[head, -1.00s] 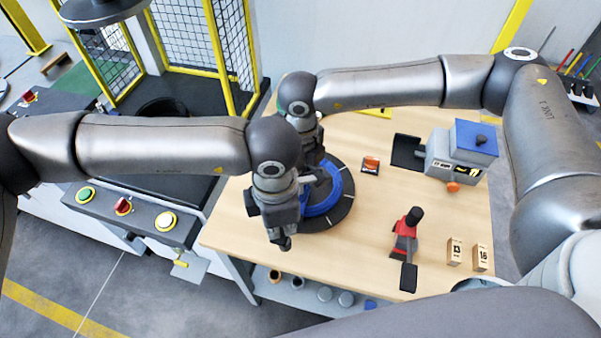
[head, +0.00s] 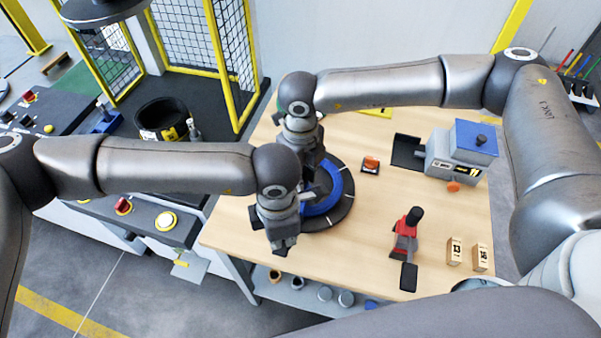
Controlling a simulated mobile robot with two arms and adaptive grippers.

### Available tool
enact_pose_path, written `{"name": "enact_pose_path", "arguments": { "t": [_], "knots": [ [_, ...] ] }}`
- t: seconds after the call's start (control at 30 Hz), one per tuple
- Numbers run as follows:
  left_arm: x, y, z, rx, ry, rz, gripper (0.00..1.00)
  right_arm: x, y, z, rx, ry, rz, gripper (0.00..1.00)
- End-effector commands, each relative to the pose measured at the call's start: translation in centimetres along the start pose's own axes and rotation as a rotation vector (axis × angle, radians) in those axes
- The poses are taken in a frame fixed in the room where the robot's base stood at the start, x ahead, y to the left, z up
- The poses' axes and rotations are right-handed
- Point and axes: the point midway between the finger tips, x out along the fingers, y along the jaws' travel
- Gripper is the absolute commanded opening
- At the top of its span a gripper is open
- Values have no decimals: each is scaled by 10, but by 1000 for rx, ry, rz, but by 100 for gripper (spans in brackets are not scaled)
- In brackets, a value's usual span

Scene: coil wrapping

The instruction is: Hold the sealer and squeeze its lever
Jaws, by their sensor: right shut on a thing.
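A blue coil (head: 339,184) lies on a dark round turntable (head: 344,208) on the wooden table. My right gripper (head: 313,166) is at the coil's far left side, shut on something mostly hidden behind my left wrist. A small grey piece (head: 308,192) shows between the two grippers; it may be part of the sealer, but I cannot tell. My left gripper (head: 282,246) hangs at the coil's near left side, fingers downward; its opening is not clear. A red tool with black handles (head: 405,243) stands apart on the table, held by neither gripper.
A grey machine with a blue top (head: 462,148) stands at the back right. A small orange-topped item (head: 370,165) and two numbered blocks (head: 454,251) are on the table. The table's middle right is clear. A control panel with buttons (head: 147,214) is at left.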

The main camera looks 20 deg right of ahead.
Motion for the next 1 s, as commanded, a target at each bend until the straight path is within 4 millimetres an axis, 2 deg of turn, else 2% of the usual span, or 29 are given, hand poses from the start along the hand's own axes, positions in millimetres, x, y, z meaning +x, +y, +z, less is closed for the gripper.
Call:
{"name": "enact_pose_path", "arguments": {
  "t": [0.07, 0.43, 1.0],
  "knots": [
    [5, 2, 0, -4, -1, 5, 0, 5, 4, -4, -5, 13, 10, 0],
    [1, 4, 0, -4, -1, 8, 0, 5, 5, -4, -6, 13, 10, 0],
    [-42, 2, -1, -4, 2, 5, 0, 5, 4, -4, -6, 14, 9, 0]
  ]
}}
